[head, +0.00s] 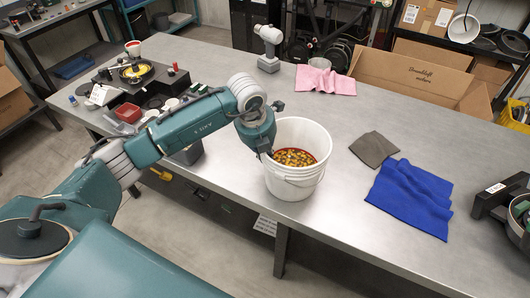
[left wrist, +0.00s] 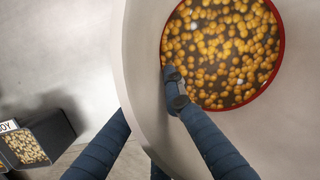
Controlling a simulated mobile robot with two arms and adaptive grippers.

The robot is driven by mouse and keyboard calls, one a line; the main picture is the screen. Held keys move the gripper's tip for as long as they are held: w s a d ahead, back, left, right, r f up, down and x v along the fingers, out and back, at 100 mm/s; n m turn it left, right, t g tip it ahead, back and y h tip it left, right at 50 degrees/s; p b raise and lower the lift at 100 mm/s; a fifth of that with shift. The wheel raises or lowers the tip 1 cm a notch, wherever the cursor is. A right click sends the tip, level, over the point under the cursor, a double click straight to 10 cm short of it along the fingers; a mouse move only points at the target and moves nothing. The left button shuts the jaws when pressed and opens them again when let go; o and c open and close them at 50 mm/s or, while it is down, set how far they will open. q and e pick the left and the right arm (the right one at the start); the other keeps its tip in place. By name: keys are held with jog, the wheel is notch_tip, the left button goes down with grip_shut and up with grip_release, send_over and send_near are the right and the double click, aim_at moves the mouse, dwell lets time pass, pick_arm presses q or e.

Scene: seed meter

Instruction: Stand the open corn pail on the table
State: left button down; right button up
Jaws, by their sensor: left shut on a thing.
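The open corn pail (head: 296,183) is white, with a wire handle at its side and a red ring inside around yellow and dark kernels. It is upright at the front part of the grey table (head: 330,222); I cannot tell whether its base touches the top. My left gripper (head: 264,150) is shut on the pail's left wall at the rim. In the left wrist view one finger is inside the pail (left wrist: 145,60) and another is outside; the kernels (left wrist: 222,50) show clearly. My right gripper is in neither view.
A blue cloth (head: 411,198) and a grey cloth (head: 374,149) lie right of the pail. A pink cloth (head: 325,80) and a grey-white tool (head: 268,48) are behind. A dark bin of kernels (left wrist: 38,140) is at the left. Bare table surrounds the pail's right side.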

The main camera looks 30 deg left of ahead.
pick_arm(q)
jog(key=shift+w, duration=0.1)
jog(key=c, duration=1.8)
grip_release()
jog(key=shift+c, duration=0.2)
jog(key=b+v, duration=0.3)
jog(key=v, duration=0.9)
jog(key=shift+r, duration=0.1)
